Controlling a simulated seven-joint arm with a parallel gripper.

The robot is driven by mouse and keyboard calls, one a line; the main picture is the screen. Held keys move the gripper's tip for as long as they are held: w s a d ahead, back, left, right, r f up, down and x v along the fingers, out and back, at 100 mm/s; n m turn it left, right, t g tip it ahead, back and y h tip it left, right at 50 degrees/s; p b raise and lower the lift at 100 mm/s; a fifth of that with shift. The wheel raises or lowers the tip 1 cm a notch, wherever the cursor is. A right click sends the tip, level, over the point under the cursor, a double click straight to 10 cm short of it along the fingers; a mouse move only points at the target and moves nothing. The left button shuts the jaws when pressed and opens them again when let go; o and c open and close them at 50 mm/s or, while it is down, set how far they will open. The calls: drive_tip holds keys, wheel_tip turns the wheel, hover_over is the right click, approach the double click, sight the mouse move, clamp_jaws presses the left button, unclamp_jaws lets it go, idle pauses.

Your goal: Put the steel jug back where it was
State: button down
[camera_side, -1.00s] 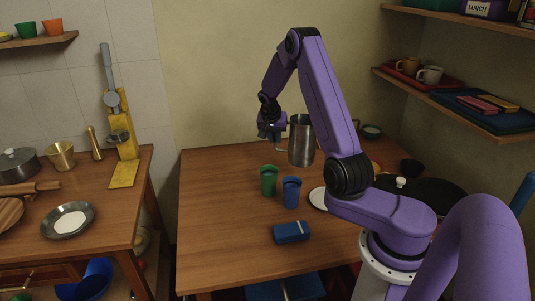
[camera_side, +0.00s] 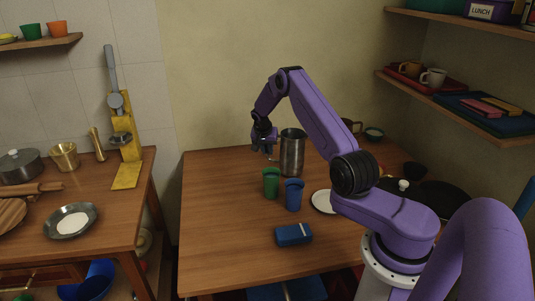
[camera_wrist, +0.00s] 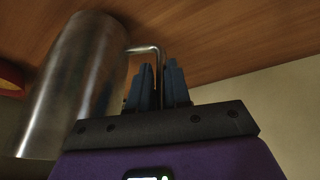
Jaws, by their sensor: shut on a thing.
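The steel jug (camera_side: 292,155) is a tall, shiny cylinder at the back of the wooden table (camera_side: 225,235), behind the green and blue cups. It looks upright and low over the table; I cannot tell whether its base touches the wood. My gripper (camera_side: 268,152) is to the left of the jug. In the wrist view my gripper's fingers (camera_wrist: 158,88) are closed on the jug's thin handle, and the jug's body (camera_wrist: 80,85) fills the left side. The far side of the jug is hidden.
A green cup (camera_side: 271,183) and a blue cup (camera_side: 294,194) stand close in front of the jug. A dark mug (camera_side: 351,126) and a bowl (camera_side: 374,134) are behind right. The table's left side is clear.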

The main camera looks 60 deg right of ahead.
drive_tip(key=shift+f, duration=1.05)
drive_tip(key=c, duration=1.1)
unclamp_jaws()
